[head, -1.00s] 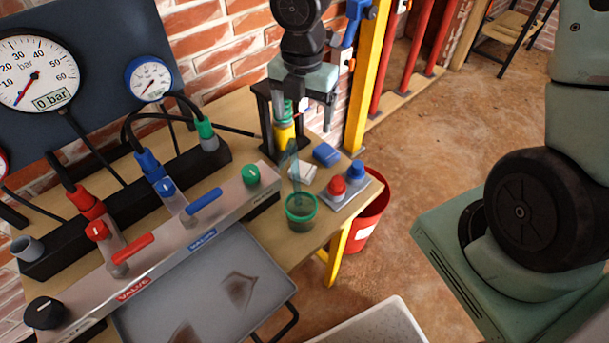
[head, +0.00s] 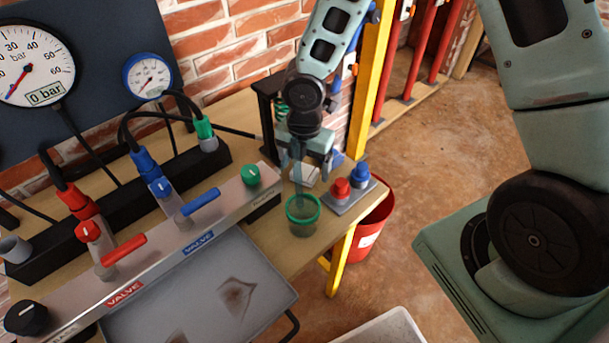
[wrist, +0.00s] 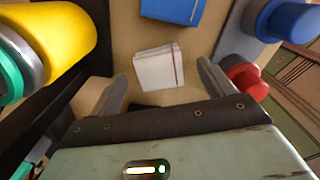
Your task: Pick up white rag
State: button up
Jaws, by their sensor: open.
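The white rag (wrist: 158,68) is a small folded square with a thin reddish stripe near one edge. It lies on the wooden table beyond my fingertips in the wrist view. In the head view the rag (head: 309,176) shows partly below my gripper (head: 307,165), behind the green cup. My gripper is open and empty, pointing down over the rag. In the wrist view the fingers (wrist: 160,82) stand to the left and right of the rag, apart from it.
A blue folded cloth (wrist: 172,10) lies close to the rag. The yellow cylinder (wrist: 55,40) is on the left. A red button (head: 341,188) and blue button (head: 360,174) sit on a plate at right. The green cup (head: 303,216) stands in front, with something upright in it.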

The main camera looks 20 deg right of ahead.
aim_at(305, 170)
jog(key=shift+f, duration=0.4)
jog(key=shift+c, duration=0.3)
jog(key=c, duration=1.1)
jog(key=shift+r, duration=0.1)
notch_tip(305, 170, up, 18)
jog(key=p, duration=0.4)
jog(key=shift+o, duration=0.9)
